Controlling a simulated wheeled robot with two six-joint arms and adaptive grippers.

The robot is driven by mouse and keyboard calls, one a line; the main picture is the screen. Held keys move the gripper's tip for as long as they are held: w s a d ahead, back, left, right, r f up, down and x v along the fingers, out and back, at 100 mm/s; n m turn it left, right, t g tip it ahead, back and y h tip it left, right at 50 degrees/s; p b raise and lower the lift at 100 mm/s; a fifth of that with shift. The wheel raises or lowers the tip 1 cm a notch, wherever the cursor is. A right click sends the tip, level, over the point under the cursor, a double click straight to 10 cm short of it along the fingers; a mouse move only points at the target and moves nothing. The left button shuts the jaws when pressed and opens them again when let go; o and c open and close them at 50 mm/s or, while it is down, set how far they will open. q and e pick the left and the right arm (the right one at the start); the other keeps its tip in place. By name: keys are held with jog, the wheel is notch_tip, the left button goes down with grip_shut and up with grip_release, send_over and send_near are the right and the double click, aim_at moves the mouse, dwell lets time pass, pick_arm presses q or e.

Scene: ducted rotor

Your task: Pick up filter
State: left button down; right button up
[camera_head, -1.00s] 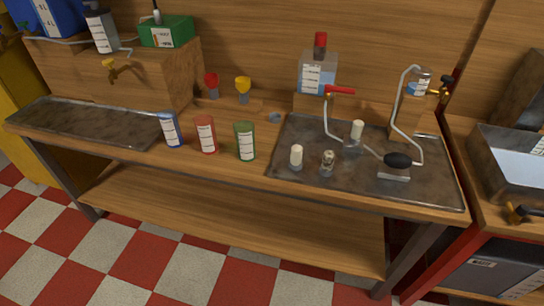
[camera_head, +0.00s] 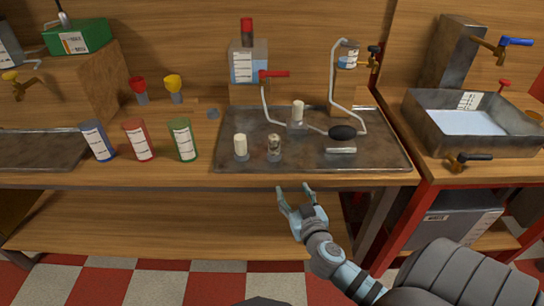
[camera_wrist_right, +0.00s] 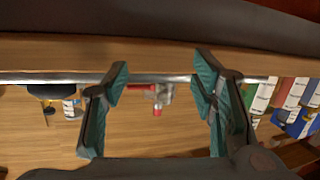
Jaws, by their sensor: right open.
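Small pale cylinders on grey bases stand on the dark metal tray (camera_head: 370,160): one at the front left (camera_head: 240,146) and one at the back (camera_head: 298,112). A small clear, glassy piece (camera_head: 274,146) stands beside the front one. I cannot tell for sure which of them is the filter. My right gripper (camera_head: 295,191) is open and empty, in front of the bench edge below the tray and apart from these pieces. In the right wrist view its two fingers (camera_wrist_right: 160,72) are spread with nothing between them. My left gripper is not in view.
A black bulb (camera_head: 342,133) with a bent tube lies on the tray's right. Blue (camera_head: 97,141), red (camera_head: 138,140) and green (camera_head: 182,139) containers stand left of the tray. A bottle with a red valve (camera_head: 249,62) stands behind. A sink (camera_head: 470,122) is at right.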

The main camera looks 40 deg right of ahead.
jog(key=t, duration=0.2)
send_near(276, 146)
jog(key=shift+m+h, duration=0.3)
jog(key=shift+m, duration=0.1)
jog(key=x, duration=1.1)
jog(key=shift+w+a+f+p, duration=0.1)
jog(key=shift+w+f+p, duration=0.1)
jog(key=shift+w+p, duration=0.1)
jog(key=shift+s, duration=0.1)
grip_shut()
